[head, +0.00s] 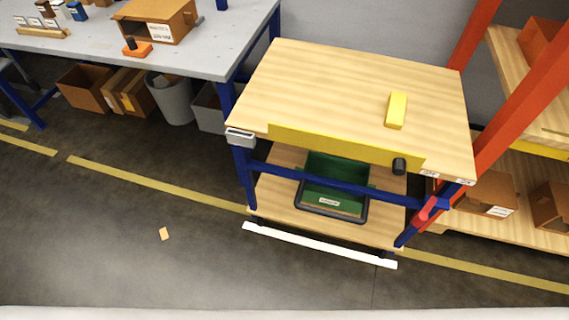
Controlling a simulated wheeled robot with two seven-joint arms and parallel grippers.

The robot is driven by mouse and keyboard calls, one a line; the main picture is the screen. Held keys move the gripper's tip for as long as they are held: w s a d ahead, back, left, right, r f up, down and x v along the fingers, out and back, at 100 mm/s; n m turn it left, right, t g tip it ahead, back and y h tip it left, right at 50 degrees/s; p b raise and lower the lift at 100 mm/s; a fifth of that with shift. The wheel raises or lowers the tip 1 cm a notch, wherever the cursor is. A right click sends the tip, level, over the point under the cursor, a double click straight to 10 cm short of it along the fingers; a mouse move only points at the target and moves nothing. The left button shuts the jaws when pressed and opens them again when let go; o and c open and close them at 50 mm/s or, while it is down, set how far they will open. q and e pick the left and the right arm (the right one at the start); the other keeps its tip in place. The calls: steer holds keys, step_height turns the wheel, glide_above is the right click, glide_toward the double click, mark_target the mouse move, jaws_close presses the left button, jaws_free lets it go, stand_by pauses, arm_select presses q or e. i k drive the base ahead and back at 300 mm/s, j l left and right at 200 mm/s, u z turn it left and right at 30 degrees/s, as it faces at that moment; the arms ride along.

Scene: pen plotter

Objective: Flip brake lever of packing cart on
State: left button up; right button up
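The packing cart has a light wooden top (340,90) and a wooden lower shelf (285,205) on a blue frame, in the middle right of the head view. A red lever-like part (429,208) sits low by its front right leg, tilted. I cannot tell for certain that it is the brake lever, or its setting. A white bar (320,245) runs along the cart's foot near the floor. A black knob (399,166) sits at the right of the yellow front strip (340,146). Neither gripper is in view.
A yellow block (397,110) lies on the cart top, and a green bin (335,180) stands on the lower shelf. A grey workbench (205,55) stands at the left, orange-framed shelving (520,95) close at the right. The floor (110,230) in front is mostly clear.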

mark_target(418, 222)
steer(key=z, duration=1.35)
